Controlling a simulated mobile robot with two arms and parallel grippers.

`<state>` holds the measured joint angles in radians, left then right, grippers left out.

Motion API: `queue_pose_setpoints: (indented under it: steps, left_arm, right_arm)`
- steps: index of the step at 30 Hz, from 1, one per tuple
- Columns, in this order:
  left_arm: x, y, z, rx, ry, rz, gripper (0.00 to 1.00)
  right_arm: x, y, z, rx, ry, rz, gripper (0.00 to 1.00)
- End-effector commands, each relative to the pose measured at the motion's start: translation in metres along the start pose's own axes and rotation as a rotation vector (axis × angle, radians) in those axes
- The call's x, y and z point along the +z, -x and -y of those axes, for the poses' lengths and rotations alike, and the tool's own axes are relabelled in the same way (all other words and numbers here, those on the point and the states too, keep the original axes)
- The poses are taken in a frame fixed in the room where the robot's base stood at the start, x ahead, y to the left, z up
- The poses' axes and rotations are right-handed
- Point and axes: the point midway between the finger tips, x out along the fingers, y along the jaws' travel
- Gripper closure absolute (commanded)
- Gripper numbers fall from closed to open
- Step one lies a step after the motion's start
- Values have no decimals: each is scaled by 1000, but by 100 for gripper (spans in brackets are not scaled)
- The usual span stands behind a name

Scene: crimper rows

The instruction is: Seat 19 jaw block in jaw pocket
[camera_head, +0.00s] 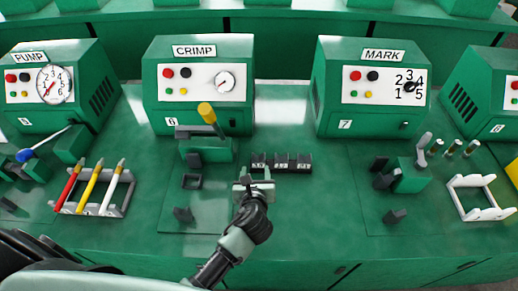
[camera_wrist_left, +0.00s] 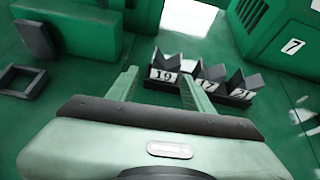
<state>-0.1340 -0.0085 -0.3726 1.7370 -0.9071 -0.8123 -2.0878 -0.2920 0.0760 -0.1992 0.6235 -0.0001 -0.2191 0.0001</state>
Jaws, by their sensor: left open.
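The 19 jaw block (camera_head: 259,160) is a dark block with a notched top and a white number label. It stands at the left end of a short row beside the 17 and 21 blocks, and it also shows in the left wrist view (camera_wrist_left: 165,75). My left gripper (camera_head: 255,180) is open and empty in front of it. In the left wrist view the gripper's two green fingers (camera_wrist_left: 161,86) point toward the 19 block, one on each side of it in the picture. A dark square frame, apparently the jaw pocket (camera_head: 192,181), lies empty to the left. My right gripper is not in view.
The green CRIMP machine (camera_head: 198,85) stands behind, with a yellow-handled press (camera_head: 207,120) before it. The 17 block (camera_head: 282,162) and 21 block (camera_head: 304,163) are close beside the 19 block. A small dark block (camera_head: 183,214) stands in front of the frame.

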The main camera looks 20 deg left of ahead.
Motion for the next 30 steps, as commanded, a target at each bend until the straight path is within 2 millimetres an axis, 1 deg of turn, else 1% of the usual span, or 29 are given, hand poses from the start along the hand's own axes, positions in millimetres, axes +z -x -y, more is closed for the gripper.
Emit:
queue_pose_setpoints:
  steps: [3, 7, 11, 13, 16, 18, 21, 25, 28, 29, 30]
  left_arm:
    - [2, -9, 6, -9, -62, 14, 49]
    - [3, -24, 6, -10, -66, 16, 49]
    - [4, -38, 8, -10, -64, 15, 49]
    - [6, -48, 9, -9, -63, 15, 49]
    - [6, -64, 10, -9, -63, 15, 49]
    - [5, -72, 10, -9, -63, 15, 49]
    - [4, -79, 10, -10, -62, 14, 49]
    - [5, -80, 10, -10, -61, 14, 49]
    - [5, -80, 10, -10, -61, 14, 49]
    - [5, -80, 10, -10, -61, 14, 55]
    - [5, -80, 10, -10, -61, 14, 66]
  right_arm:
    - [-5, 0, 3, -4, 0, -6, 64]
    - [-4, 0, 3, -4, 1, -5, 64]
    - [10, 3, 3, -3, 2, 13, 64]
    - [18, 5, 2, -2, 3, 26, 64]
    - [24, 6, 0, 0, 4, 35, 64]
    - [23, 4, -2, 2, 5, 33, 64]
    - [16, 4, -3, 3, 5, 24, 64]
    - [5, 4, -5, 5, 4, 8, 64]
    - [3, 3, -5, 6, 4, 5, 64]
    - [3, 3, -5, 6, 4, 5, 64]
    - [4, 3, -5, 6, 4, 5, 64]
